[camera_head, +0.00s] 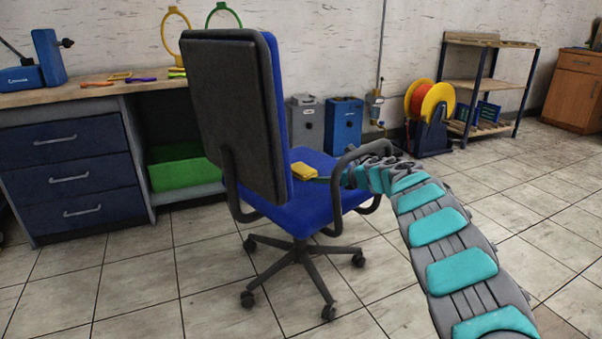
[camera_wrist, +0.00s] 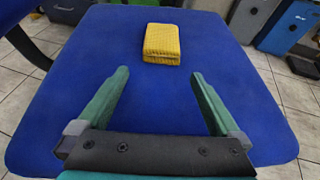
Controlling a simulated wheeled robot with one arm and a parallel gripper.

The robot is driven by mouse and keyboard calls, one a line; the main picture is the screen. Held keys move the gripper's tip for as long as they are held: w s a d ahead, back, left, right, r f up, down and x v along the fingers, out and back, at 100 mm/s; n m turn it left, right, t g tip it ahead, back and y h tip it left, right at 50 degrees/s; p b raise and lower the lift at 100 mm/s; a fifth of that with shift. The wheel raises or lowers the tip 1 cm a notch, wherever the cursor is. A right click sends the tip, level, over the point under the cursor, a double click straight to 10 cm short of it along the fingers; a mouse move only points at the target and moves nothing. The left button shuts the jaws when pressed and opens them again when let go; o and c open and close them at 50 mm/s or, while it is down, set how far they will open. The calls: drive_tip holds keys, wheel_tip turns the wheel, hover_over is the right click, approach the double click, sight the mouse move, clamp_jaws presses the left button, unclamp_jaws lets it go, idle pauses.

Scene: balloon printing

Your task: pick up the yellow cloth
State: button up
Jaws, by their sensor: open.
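The yellow cloth (camera_wrist: 162,43) is folded into a small block and lies on the blue seat of the office chair (camera_wrist: 222,95). In the head view the cloth (camera_head: 303,171) shows at the seat beside the chair's backrest. My gripper (camera_wrist: 158,78) is open and empty over the seat, its two green fingers spread apart. In the wrist view the cloth lies ahead of the fingertips, roughly centred between them, with no finger touching it. In the head view my gripper (camera_head: 326,178) is partly hidden by the chair's armrest and my arm.
The chair's dark backrest (camera_head: 232,115) and armrest (camera_head: 357,153) stand close around the seat. A workbench (camera_head: 115,93) with blue drawers is at the left. Grey (camera_head: 306,125) and blue (camera_head: 344,127) boxes stand by the wall. The tiled floor in front is clear.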

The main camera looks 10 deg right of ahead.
sight(311, 176)
drive_tip(key=shift+p+x, duration=0.7)
drive_tip(key=shift+x, duration=3.05)
drive_tip(key=shift+d, duration=0.1)
drive_tip(key=shift+f, duration=0.1)
drive_tip(key=shift+c, duration=0.4)
drive_tip(key=c, duration=1)
